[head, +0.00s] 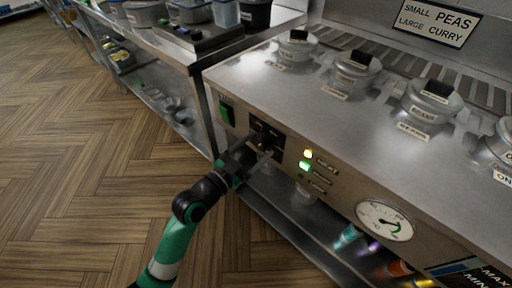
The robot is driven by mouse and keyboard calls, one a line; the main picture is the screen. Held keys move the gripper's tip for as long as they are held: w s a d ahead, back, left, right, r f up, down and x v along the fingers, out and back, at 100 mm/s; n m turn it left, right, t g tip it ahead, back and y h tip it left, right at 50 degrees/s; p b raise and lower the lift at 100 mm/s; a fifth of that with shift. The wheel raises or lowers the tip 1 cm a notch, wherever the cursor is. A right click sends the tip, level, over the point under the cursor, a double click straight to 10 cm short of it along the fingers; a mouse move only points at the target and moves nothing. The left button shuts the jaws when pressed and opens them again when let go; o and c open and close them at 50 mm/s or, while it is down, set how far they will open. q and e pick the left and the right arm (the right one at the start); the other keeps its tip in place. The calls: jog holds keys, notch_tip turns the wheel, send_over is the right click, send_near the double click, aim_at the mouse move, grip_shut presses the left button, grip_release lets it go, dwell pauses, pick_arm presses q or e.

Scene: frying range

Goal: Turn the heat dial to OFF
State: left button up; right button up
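The heat dial (266,136) appears as a dark, blocky control on the metal front panel of the range. Its pointer and markings are too small to read. My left gripper (254,151) reaches in from the lower left, just in front of the dial. Its two fingers are spread apart and point at the panel; whether they touch the dial I cannot tell. The gripper partly hides the dial's lower left side. Right of the dial, a yellow lamp (308,153) and a green lamp (304,165) are lit beside small labels. My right gripper is not in view.
A green switch (226,114) sits left of the dial. A round gauge (384,220) is farther right on the panel. Several lidded pots (353,72) stand on the top. A lower shelf (290,222) runs beneath. The wooden floor (90,150) at left is open.

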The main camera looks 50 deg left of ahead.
pick_arm(q)
jog(key=c, duration=1.1)
jog(key=shift+r, duration=0.1)
